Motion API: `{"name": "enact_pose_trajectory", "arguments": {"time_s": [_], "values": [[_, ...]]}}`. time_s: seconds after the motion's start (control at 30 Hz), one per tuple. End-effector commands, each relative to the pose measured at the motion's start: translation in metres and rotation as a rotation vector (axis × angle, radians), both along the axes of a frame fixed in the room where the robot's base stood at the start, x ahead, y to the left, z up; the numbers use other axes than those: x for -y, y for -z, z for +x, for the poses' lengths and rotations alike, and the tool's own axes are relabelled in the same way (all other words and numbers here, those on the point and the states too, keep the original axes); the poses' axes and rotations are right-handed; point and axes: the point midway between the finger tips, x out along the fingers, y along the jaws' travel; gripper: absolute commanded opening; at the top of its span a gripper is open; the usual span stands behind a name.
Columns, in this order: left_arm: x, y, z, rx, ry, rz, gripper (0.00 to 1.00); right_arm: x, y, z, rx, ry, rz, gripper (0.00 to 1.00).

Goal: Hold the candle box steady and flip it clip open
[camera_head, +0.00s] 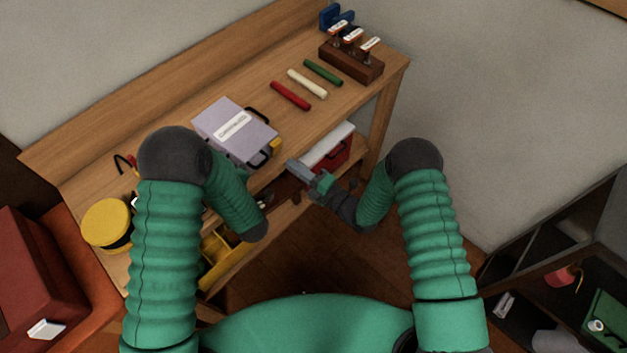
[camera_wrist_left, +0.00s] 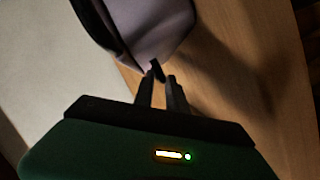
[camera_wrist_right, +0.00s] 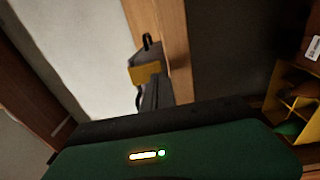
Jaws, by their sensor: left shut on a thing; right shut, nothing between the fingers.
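The candle box is a lavender case (camera_head: 236,130) with a white label and dark handles, lying on the wooden bench. A yellow clip (camera_head: 276,146) sits on its right side. The box also shows in the left wrist view (camera_wrist_left: 150,30). There my left gripper (camera_wrist_left: 157,72) is shut at the box's edge, on a small dark part of it. In the head view its fingers are mostly hidden by my arm. My right gripper (camera_head: 292,164) is shut and empty, just below and right of the clip. The yellow clip shows beyond its fingers in the right wrist view (camera_wrist_right: 145,73).
Red, cream and green sticks (camera_head: 307,83) lie behind the box. A brown rack (camera_head: 350,62) stands at the bench's far end. A red and white case (camera_head: 329,149) and a yellow divided tray (camera_head: 222,252) are below the top. A yellow round container (camera_head: 106,222) stands left.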

Motion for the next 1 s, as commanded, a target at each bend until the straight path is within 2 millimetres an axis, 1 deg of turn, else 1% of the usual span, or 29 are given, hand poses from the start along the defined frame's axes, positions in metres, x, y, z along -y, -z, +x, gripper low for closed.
{"name": "enact_pose_trajectory", "arguments": {"time_s": [0.03,0.2,0.4,0.6,0.93,0.97,1.0], "values": [[0.001,0.005,-0.002,-0.013,0.002,-0.001,0.00,0.009,0.005,-0.008,-0.004,0.002,-0.001,0.00],[0.000,0.005,-0.002,-0.013,0.002,-0.001,0.00,0.039,0.014,-0.038,-0.004,0.002,-0.001,0.00],[0.000,0.005,-0.002,-0.013,0.002,-0.001,0.00,0.065,0.023,-0.064,-0.002,0.001,-0.001,0.00],[0.001,0.005,-0.002,-0.013,0.002,-0.001,0.00,0.073,0.025,-0.073,0.001,0.001,0.000,0.00],[0.001,0.005,-0.002,-0.013,0.002,-0.001,0.00,0.073,0.025,-0.072,0.001,0.000,-0.001,0.00],[0.001,0.005,-0.002,-0.013,0.003,-0.001,0.21,0.073,0.025,-0.072,0.001,0.000,-0.001,0.00],[0.001,0.005,-0.002,-0.013,0.003,-0.001,0.26,0.073,0.025,-0.072,0.001,0.000,-0.001,0.00]]}}
